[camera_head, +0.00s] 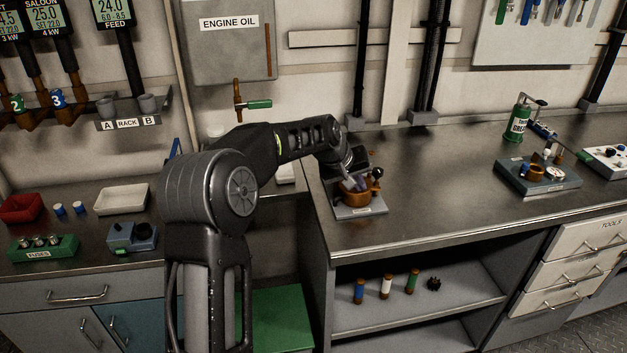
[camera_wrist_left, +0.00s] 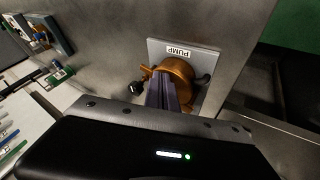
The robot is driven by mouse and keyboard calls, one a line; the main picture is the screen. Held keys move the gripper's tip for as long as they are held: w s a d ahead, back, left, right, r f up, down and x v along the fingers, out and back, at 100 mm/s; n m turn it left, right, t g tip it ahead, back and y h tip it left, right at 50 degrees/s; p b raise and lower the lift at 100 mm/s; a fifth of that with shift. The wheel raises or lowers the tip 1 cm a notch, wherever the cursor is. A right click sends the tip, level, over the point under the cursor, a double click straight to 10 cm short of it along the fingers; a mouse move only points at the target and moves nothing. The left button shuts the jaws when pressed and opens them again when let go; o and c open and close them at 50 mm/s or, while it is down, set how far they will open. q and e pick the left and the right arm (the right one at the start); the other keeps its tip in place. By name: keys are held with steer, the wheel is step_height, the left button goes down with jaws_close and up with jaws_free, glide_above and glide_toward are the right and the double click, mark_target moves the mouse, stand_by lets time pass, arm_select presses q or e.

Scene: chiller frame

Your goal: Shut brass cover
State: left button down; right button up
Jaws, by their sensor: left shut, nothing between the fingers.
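The brass pump body (camera_head: 356,198) sits on a grey base plate near the left front corner of the metal worktop. In the left wrist view the round brass part (camera_wrist_left: 182,68) stands on the plate with the label PUMP. My left gripper (camera_head: 354,183) reaches down over the pump from behind the arm. Its fingers (camera_wrist_left: 165,92) are shut with nothing between them and overlap the brass part in that view. I cannot tell whether they touch it. The fingers and arm hide part of the pump, so the cover's exact position is unclear. My right gripper is not in view.
A dark knob (camera_wrist_left: 135,87) stands beside the pump. A grey-blue block with small parts (camera_head: 538,178) and a green can (camera_head: 519,118) stand further right. The worktop (camera_head: 440,170) between is clear. Several small cylinders stand on the shelf (camera_head: 450,303) below.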

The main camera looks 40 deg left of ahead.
arm_select(q)
steer(key=shift+w+d, duration=0.2)
steer(key=shift+w, duration=0.4)
steer(key=shift+w+d, duration=0.2)
steer(key=shift+w, duration=0.4)
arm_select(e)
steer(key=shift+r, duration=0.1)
